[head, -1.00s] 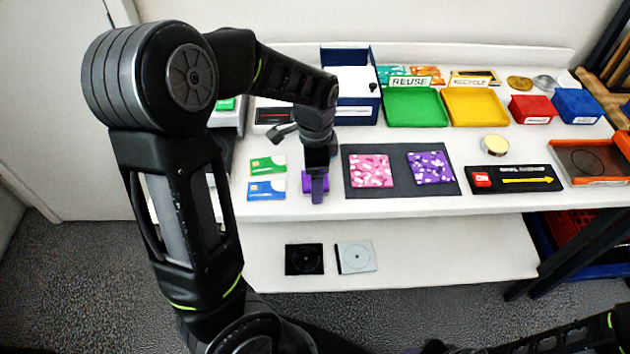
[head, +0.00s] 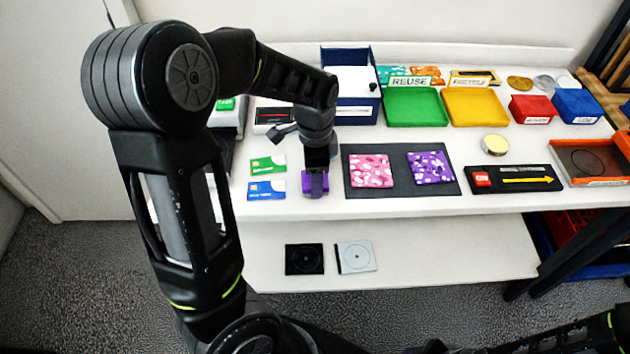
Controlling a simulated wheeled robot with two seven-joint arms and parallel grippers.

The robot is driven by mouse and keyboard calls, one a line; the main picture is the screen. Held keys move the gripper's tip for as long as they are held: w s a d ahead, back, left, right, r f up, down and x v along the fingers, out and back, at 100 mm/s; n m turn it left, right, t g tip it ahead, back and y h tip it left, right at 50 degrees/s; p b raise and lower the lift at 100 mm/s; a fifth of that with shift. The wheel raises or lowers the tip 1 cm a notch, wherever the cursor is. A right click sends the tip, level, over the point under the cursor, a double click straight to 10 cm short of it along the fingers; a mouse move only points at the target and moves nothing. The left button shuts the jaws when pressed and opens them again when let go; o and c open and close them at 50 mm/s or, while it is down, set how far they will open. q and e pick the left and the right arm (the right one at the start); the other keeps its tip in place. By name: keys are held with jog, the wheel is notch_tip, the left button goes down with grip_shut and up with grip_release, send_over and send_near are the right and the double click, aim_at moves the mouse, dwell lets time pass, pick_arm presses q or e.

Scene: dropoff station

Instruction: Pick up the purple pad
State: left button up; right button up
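The purple pad (head: 432,167), a square with a white pattern, lies flat on the right part of a dark grey mat (head: 397,179). A pink patterned pad (head: 371,170) lies to its left on the same mat. My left gripper (head: 315,184), with purple parts at its tip, points down over the white table just left of the mat. It is apart from both pads. The gap between its fingers is hard to make out, and no held object shows. Only part of my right arm shows at the bottom right; its fingertips are not clearly visible.
Green and blue cards (head: 266,190) lie left of my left gripper. A green tray (head: 415,107) and a yellow tray (head: 475,107) stand behind the mat. A black panel with a yellow arrow (head: 513,178) lies to the right. The lower shelf (head: 440,250) holds two square items.

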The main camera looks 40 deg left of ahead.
pick_arm(q)
jog(key=shift+r, duration=0.1)
notch_tip(320, 180, up, 10)
jog(key=shift+b, duration=0.3)
dwell(0.3)
dwell(0.3)
jog(key=o, duration=0.8)
jog(key=c, duration=0.6)
jog(key=shift+a, duration=0.15)
jog(key=shift+c, duration=0.2)
